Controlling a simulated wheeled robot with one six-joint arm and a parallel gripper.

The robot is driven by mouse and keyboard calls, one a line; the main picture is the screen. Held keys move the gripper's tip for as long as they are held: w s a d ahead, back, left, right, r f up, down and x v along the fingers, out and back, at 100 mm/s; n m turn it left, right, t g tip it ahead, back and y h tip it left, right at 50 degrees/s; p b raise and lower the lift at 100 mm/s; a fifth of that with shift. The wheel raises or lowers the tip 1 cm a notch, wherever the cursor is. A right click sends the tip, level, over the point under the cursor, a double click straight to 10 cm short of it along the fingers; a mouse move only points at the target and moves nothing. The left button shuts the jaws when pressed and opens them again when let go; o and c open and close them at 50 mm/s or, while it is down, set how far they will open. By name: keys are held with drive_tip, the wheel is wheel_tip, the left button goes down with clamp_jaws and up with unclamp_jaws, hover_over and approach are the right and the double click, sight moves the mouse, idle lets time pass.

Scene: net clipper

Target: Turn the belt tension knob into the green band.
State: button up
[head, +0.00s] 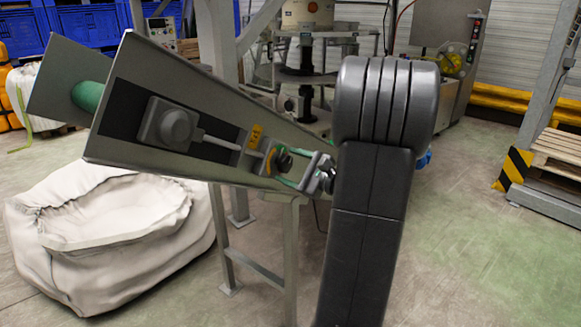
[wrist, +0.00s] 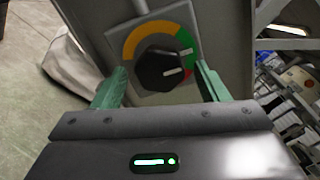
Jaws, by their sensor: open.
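The tension knob (wrist: 158,72) is a black faceted knob on a grey square plate in the wrist view. An orange arc curves over its left and top, the green band (wrist: 187,42) lies at its upper right, and a small red part is at its lower right. The white line on the knob points right, close to where green meets red. My gripper (wrist: 160,69) is open, with one green finger on each side of the knob and a visible gap to each. In the head view the knob (head: 281,160) is small and partly hidden by my gripper (head: 286,168).
The knob sits on the side of a slanted grey conveyor frame (head: 230,110) with a motor box (head: 172,125) and a rod to its left. A large white sack (head: 110,235) lies below left. A striped post (head: 514,168) and pallets (head: 560,148) stand right.

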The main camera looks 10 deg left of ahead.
drive_tip(key=v, duration=1.3)
drive_tip(key=shift+d, duration=0.15)
drive_tip(key=x, duration=1.3)
drive_tip(key=shift+w+a, duration=0.1)
drive_tip(key=shift+a, duration=0.3)
